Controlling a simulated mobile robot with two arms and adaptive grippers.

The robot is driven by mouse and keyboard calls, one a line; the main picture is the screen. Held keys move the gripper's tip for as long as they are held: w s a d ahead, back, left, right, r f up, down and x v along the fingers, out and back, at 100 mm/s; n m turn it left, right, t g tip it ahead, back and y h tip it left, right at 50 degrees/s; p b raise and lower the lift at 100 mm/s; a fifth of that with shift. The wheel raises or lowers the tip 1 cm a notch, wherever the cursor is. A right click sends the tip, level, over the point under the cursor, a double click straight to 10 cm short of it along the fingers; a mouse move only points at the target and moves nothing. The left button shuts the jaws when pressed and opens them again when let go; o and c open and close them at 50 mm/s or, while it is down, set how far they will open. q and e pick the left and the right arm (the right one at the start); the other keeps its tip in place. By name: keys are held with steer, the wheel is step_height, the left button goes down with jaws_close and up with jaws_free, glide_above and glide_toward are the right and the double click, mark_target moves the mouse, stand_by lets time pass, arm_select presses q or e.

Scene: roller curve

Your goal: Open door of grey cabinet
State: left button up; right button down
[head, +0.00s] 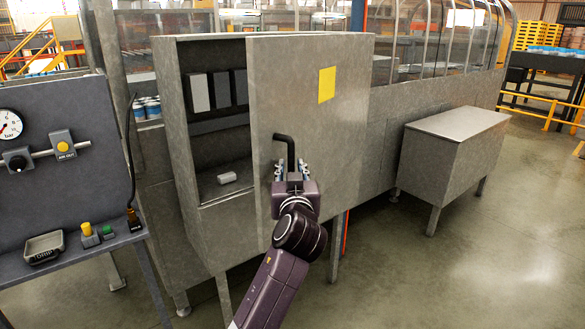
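The grey cabinet (172,103) stands in the middle of the head view. Its door (348,130) is partly open: the left part of the cabinet is uncovered and the inside shows. The door carries a yellow label (327,84) and a black bent handle (290,150) near its left side. A gap shows between the fingers and the handle. Whether any part touches the handle is not clear. My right gripper is not in view.
Inside the cabinet are dark and grey modules (220,90) and a small pale block (227,177) on its floor. A dark panel bench (70,190) with a gauge stands at left. A grey box on legs (450,150) stands at right. The floor (470,260) at front right is clear.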

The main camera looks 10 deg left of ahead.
arm_select(q)
steer(key=shift+s+d, duration=0.1)
steer(key=v, duration=0.7)
steer(key=shift+s, duration=0.2)
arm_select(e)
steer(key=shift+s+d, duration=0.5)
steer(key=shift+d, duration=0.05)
